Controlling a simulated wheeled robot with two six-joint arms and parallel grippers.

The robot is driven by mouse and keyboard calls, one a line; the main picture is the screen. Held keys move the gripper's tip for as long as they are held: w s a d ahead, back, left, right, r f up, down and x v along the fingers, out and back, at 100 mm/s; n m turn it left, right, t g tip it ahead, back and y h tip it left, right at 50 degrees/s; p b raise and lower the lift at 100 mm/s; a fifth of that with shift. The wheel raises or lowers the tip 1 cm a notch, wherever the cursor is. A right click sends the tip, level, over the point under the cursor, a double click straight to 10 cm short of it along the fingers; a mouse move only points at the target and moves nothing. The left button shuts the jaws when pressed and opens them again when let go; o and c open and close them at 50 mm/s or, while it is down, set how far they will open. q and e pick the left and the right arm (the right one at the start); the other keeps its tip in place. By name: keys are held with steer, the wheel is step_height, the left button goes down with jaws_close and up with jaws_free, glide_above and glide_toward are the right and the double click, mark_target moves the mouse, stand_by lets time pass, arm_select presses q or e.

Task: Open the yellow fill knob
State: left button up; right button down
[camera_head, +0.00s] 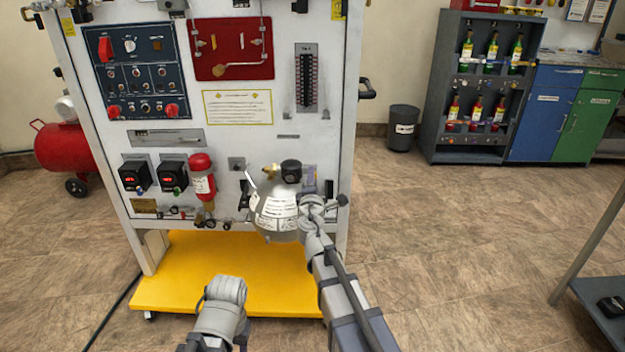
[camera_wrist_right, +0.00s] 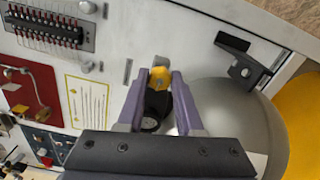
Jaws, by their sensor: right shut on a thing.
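The yellow fill knob (camera_wrist_right: 160,76) sits between the two purple-grey fingers of my right gripper (camera_wrist_right: 155,85) in the right wrist view. The gripper is shut on it, in front of the white panel. A rounded silver vessel (camera_head: 277,208) with a printed label hangs just below. My left arm shows at the lower middle, but its fingers do not.
The white trainer panel (camera_head: 290,28) stands on a yellow base (camera_head: 240,262). A black bracket (camera_wrist_right: 240,62) sticks out near the gripper. A red bottle (camera_head: 201,178) hangs further left. A bottle rack (camera_head: 440,100) and bin (camera_head: 403,125) stand behind right; the floor between is clear.

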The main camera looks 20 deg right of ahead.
steer(key=n, duration=0.4)
steer(key=shift+n, duration=0.3)
steer(key=n, duration=0.4)
steer(key=shift+n, duration=0.3)
steer(key=n, duration=0.4)
steer(key=shift+a+n, duration=0.1)
steer(key=shift+n, duration=0.2)
steer(key=n, duration=0.4)
steer(key=shift+n, duration=0.3)
steer(key=shift+s+n, duration=0.1)
steer(key=shift+n, duration=0.2)
steer(key=c, duration=0.8)
jaws_free()
steer(key=shift+c, duration=0.2)
